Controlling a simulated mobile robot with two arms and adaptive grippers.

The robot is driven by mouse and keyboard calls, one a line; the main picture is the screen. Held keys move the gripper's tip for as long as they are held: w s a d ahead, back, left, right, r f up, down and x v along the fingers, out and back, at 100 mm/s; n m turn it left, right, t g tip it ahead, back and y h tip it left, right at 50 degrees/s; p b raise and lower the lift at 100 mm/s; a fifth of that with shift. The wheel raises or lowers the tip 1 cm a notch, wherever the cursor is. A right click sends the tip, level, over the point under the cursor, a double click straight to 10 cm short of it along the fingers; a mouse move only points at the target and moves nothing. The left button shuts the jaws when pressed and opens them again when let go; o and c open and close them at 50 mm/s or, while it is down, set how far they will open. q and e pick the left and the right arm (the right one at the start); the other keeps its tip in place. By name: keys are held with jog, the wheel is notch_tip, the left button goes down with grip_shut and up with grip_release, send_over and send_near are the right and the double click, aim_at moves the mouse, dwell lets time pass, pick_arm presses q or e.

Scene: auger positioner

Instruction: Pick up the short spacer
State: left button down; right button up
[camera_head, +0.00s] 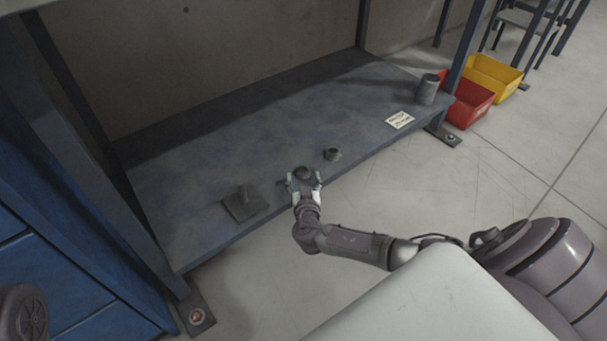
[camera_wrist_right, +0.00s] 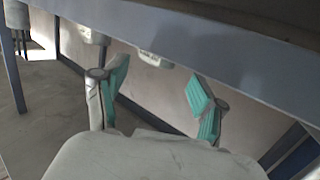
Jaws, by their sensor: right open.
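The short spacer (camera_head: 302,172) is a low, dark grey ring-like piece on the shelf (camera_head: 190,175), close to its front edge. My right gripper (camera_head: 304,184) is open at that edge, with its fingertips on either side of the spacer in the head view. In the right wrist view, which looks upside down, the open teal-padded fingers of this gripper (camera_wrist_right: 157,92) show, and the spacer (camera_wrist_right: 155,57) appears between and beyond them, partly cut off by the shelf edge. I cannot tell whether the fingers touch it. My left gripper is not in view.
A slightly taller spacer (camera_head: 332,155) stands just right of the short one. A square plate with a post (camera_head: 243,205) is to the left. A tall cylinder (camera_head: 427,89) and a label card (camera_head: 399,120) are at the right end. Red (camera_head: 468,101) and yellow (camera_head: 496,75) bins are beyond.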

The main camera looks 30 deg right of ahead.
aim_at(303, 168)
jog(key=x, duration=0.1)
jog(key=b+x, duration=0.2)
jog(key=x, duration=0.1)
jog(key=shift+s+d+f, duration=0.1)
jog(key=shift+d+f, duration=0.1)
jog(key=shift+f, duration=0.1)
jog(key=shift+w+d, duration=0.15)
jog(key=shift+w, duration=0.15)
jog(key=shift+r, duration=0.1)
grip_shut()
